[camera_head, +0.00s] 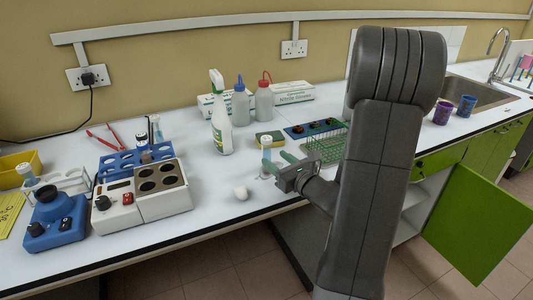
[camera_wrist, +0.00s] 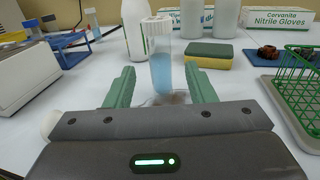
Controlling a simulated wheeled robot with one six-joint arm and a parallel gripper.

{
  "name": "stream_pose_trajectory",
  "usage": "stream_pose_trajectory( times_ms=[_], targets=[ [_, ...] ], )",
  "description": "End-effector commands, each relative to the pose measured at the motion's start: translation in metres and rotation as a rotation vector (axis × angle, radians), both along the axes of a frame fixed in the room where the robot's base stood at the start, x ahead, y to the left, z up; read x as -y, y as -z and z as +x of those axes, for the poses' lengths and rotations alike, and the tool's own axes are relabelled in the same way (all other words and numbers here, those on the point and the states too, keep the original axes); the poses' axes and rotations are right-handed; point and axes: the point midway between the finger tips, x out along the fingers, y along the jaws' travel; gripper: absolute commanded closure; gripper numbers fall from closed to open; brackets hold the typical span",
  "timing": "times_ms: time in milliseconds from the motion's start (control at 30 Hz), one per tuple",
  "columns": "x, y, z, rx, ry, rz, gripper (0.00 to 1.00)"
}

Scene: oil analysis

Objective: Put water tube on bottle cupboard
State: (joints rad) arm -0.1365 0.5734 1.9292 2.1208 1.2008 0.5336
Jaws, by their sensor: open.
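The water tube (camera_wrist: 161,68), a clear tube of pale blue liquid with a white cap, stands upright on the white counter. It also shows in the head view (camera_head: 266,158), just left of my gripper. My gripper (camera_head: 277,162) is open, with its green fingers pointing at the tube. In the wrist view the tube stands between or just beyond the fingertips (camera_wrist: 158,76); contact cannot be told. An open cupboard (camera_head: 410,200) under the counter at right has a green door (camera_head: 482,222) swung out. My arm hides part of it; whether bottles stand inside cannot be seen.
A green wire basket (camera_head: 325,150) stands right of my gripper. A sponge (camera_head: 269,139), spray bottle (camera_head: 221,125) and wash bottles (camera_head: 264,104) are behind. A blue rack (camera_head: 135,160) and a heating block (camera_head: 160,190) are left.

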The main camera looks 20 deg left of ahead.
Motion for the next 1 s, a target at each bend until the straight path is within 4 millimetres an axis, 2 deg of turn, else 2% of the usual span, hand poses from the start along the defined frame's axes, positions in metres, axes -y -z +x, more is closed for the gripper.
stream_pose_trajectory(
  times_ms=[233,500,733,767,1000],
  targets=[
    [-0.013,0.003,0.007,-0.001,-0.002,-0.002,0.50],
    [-0.046,0.006,0.026,0.000,-0.002,0.000,0.50],
    [-0.049,0.007,0.029,0.000,0.001,0.000,0.50],
    [-0.048,0.007,0.028,0.000,0.001,0.000,0.52],
    [-0.048,0.007,0.028,0.000,0.001,0.000,0.97]
  ],
)
